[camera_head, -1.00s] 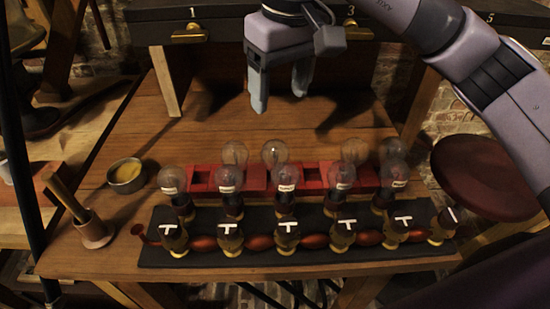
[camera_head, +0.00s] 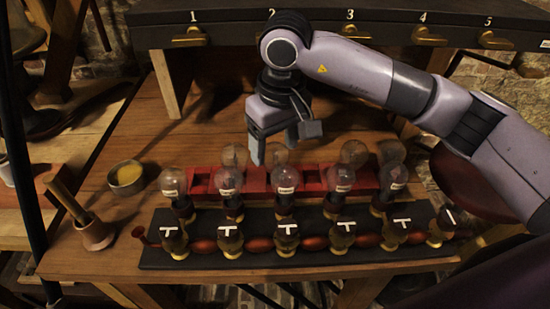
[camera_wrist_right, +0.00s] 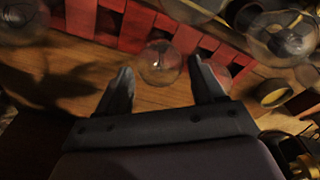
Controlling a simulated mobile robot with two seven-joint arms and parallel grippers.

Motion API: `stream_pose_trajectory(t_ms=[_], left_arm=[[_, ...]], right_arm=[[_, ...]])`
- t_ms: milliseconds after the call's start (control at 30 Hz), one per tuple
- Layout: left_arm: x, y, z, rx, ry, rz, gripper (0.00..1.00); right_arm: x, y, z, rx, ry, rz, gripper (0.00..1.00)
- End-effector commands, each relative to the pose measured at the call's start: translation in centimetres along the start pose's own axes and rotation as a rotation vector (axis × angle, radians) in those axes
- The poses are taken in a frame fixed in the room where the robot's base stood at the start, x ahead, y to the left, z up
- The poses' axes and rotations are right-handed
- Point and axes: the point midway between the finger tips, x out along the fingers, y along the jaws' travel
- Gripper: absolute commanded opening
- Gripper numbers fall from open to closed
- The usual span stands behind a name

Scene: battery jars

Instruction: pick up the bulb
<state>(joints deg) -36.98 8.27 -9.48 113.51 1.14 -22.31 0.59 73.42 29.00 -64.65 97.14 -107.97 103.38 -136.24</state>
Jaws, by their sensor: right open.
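My right gripper (camera_head: 274,147) is open above the back of the red rack, its fingers pointing down. A clear glass bulb (camera_head: 276,155) in the back row is partly hidden behind the fingers. In the right wrist view a clear round bulb (camera_wrist_right: 159,63) shows in the gap between the two open fingertips (camera_wrist_right: 160,80), beside the red rack. Whether the fingers touch it I cannot tell. Other back-row bulbs (camera_head: 235,156) stand to the left and right. My left gripper is not in view.
The red slotted rack (camera_head: 325,176) lies behind a front row of bulbs, such as one labelled bulb (camera_head: 173,182), on a dark base (camera_head: 155,257). A bowl (camera_head: 126,176) and a mortar (camera_head: 95,234) stand at left. A numbered shelf (camera_head: 235,30) runs behind. Bare wood lies behind the rack.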

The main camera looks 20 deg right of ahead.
Motion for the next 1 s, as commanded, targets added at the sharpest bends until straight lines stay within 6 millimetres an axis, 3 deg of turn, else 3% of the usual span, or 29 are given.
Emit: stream_pose_trajectory(t_ms=[200,333,367,767,1000], left_arm=[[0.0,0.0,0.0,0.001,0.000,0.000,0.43],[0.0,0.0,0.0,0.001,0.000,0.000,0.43],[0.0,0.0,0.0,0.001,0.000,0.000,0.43],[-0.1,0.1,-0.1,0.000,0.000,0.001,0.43],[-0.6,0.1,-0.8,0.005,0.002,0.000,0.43]], right_arm=[[0.1,0.0,0.0,0.000,0.000,0.000,0.68],[0.1,0.0,0.0,-0.001,0.000,0.000,0.26],[0.1,0.0,0.0,-0.001,0.000,0.000,0.20],[-0.2,-0.1,0.0,-0.001,0.001,-0.001,0.19],[-2.0,-0.6,0.0,0.002,0.002,-0.001,0.19]])
